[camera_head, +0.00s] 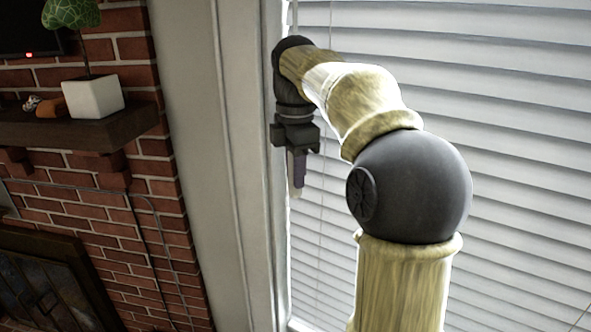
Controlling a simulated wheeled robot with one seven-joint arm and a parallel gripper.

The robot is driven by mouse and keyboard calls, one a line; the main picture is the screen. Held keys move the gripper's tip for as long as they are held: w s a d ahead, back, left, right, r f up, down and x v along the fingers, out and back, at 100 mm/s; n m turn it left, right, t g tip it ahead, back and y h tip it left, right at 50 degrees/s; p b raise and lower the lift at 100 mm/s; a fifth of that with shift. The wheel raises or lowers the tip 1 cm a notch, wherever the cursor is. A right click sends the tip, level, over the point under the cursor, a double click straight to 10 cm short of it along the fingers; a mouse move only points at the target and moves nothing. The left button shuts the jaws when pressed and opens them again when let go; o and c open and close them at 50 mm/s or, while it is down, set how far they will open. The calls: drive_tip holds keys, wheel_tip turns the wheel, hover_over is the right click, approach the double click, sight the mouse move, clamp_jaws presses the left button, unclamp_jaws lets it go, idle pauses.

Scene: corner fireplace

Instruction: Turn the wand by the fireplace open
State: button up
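White slatted blinds (520,120) cover the window on the right. A thin pale rod or cord (294,16) shows at the blinds' left edge, just above my wrist; it may be the wand, but I cannot tell. My gripper (297,182) points down at the left edge of the blinds, beside the white window frame. Its fingers are seen edge-on and look close together. I cannot tell whether they are open, or whether the wand is between them. My arm hides part of the blinds and the area behind the wrist.
A red brick fireplace (150,190) stands at the left, with a dark firebox (45,275) below. A dark wooden mantel (70,130) holds a white pot (94,97) with a green plant. White trim (215,180) separates the brick from the window.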

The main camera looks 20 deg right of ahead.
drive_tip(key=shift+c, duration=1.4)
drive_tip(key=shift+r+m+p, duration=0.1)
drive_tip(key=shift+m+p, duration=0.2)
drive_tip(key=shift+m, duration=0.2)
drive_tip(key=m+p, duration=0.1)
drive_tip(key=m, duration=0.1)
drive_tip(key=shift+m, duration=0.3)
drive_tip(key=m+p, duration=0.2)
drive_tip(key=m, duration=0.1)
drive_tip(key=shift+m, duration=0.3)
drive_tip(key=m+p, duration=0.1)
drive_tip(key=m, duration=0.3)
drive_tip(key=shift+p, duration=0.35)
drive_tip(key=shift+m+p, duration=0.45)
drive_tip(key=shift+m, duration=1.45)
